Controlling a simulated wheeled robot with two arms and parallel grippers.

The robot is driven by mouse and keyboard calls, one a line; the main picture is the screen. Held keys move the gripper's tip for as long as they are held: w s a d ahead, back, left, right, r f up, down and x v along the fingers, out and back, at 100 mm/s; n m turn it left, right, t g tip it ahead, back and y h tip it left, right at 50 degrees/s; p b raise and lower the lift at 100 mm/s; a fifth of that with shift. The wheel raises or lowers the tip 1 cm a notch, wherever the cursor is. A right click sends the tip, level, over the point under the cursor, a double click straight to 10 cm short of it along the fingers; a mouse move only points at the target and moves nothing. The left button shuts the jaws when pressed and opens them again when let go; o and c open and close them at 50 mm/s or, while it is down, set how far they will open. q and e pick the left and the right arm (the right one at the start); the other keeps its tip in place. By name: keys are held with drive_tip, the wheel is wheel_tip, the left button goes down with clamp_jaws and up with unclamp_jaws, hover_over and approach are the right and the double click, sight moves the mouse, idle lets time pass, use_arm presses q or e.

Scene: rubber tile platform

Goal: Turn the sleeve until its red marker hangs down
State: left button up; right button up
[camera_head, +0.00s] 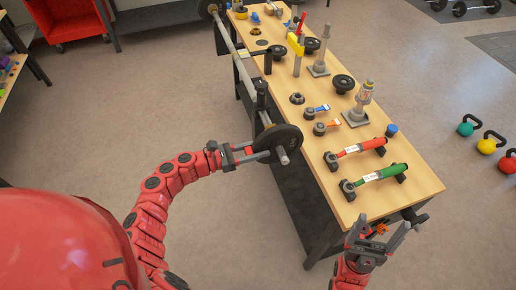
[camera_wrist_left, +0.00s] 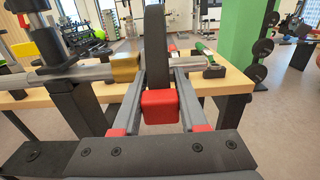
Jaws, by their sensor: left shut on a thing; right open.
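The barbell sleeve (camera_head: 283,157) sticks out past a dark round plate (camera_head: 280,138) at the near end of the long bar (camera_head: 238,68). My left gripper (camera_head: 262,155) is shut on the plate's edge; the left wrist view shows the plate (camera_wrist_left: 155,45) upright between the two fingers (camera_wrist_left: 160,78). A red block (camera_wrist_left: 160,107) shows at the near end of the plate, between the fingers; I cannot tell whether it is the marker. No red marker is clear on the sleeve in the head view. My right gripper (camera_head: 382,224) is open and empty by the table's near end.
A wooden table (camera_head: 420,188) lies right of the bar, with a green-handled tool (camera_head: 385,172), a red-handled tool (camera_head: 362,148), metal posts and several small parts on it. A gold collar (camera_wrist_left: 125,67) is on the bar. Kettlebells (camera_head: 486,146) stand on the floor at right.

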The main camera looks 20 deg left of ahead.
use_arm(q)
clamp_jaws()
idle(0.7)
